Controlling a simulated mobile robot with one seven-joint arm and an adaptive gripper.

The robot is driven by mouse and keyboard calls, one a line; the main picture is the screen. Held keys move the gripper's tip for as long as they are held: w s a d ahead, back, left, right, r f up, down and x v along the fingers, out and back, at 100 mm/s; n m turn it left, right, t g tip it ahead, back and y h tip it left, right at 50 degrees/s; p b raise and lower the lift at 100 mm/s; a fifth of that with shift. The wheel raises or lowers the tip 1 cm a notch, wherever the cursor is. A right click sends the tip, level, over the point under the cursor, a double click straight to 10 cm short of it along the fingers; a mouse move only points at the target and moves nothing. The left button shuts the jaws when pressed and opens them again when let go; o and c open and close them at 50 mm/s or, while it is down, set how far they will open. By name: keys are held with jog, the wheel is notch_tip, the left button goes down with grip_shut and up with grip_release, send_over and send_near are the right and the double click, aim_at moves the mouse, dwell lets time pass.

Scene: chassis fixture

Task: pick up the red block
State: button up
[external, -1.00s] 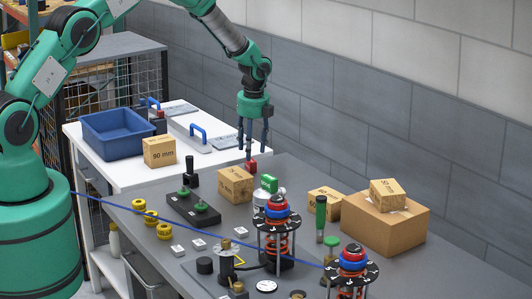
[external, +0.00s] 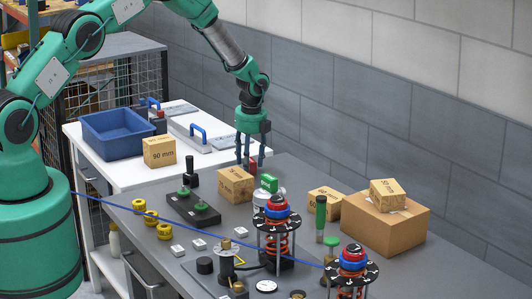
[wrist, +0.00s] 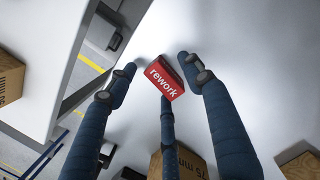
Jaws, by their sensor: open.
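The red block (external: 253,167), labelled "rework", sits on the grey tabletop behind a cardboard box; it also shows in the wrist view (wrist: 164,82). My gripper (external: 250,162) points down with its fingers around the block at the table. In the wrist view my gripper (wrist: 158,72) is open, with one blue finger left of the block, one right of it and a third just below it in the picture. The left finger stands clear of the block; I cannot tell whether the others touch it.
A white bench (external: 120,172) with a blue bin (external: 118,134) is to the left. Spring fixtures (external: 277,226) and a larger carton (external: 384,226) are to the right. The grey wall is behind.

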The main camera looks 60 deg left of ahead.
jog(key=c, duration=1)
jog(key=shift+c, duration=0.2)
jog(key=shift+r, duration=0.1)
jog(key=shift+w+r, duration=0.1)
jog(key=shift+r, duration=0.65)
notch_tip(320, 180, up, 2)
jog(key=s+d, duration=0.1)
jog(key=s, duration=0.4)
jog(key=s+d+r, duration=0.1)
jog(key=s, duration=0.4)
jog(key=s+d+b, duration=0.1)
jog(key=s+d, duration=0.1)
jog(key=s, duration=0.3)
jog(key=shift+s+d+r, duration=0.1)
jog(key=shift+s+r, duration=0.05)
jog(key=shift+s, duration=0.15)
